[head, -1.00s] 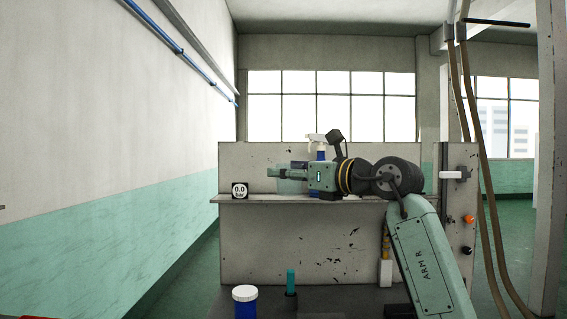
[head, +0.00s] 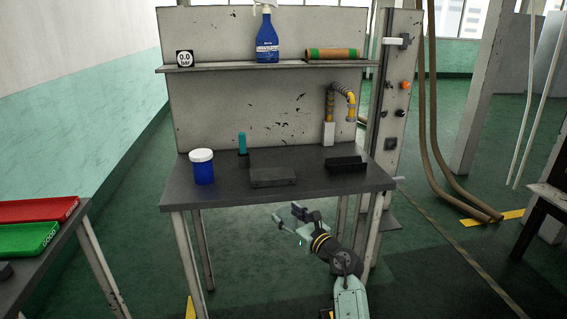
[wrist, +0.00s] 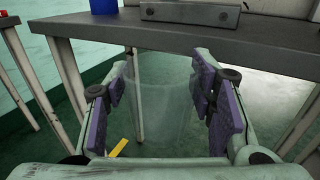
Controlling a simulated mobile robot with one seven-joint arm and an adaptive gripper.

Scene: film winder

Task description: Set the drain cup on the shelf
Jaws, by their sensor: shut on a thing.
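The drain cup (wrist: 155,95) is a clear, nearly invisible vessel between my fingers in the wrist view. In the head view my gripper (head: 290,217) is low, in front of and below the bench's front edge; the cup is hard to make out there. The shelf (head: 225,69) is a narrow grey ledge on the bench's back panel, well above and beyond my gripper.
A gauge (head: 184,59), a blue spray bottle (head: 267,40) and an orange-brown roll (head: 333,54) stand or lie on the shelf. The shelf is clear between gauge and bottle. Below, the bench top (head: 225,195) carries a blue jar (head: 202,168) and a pipe (head: 330,105).

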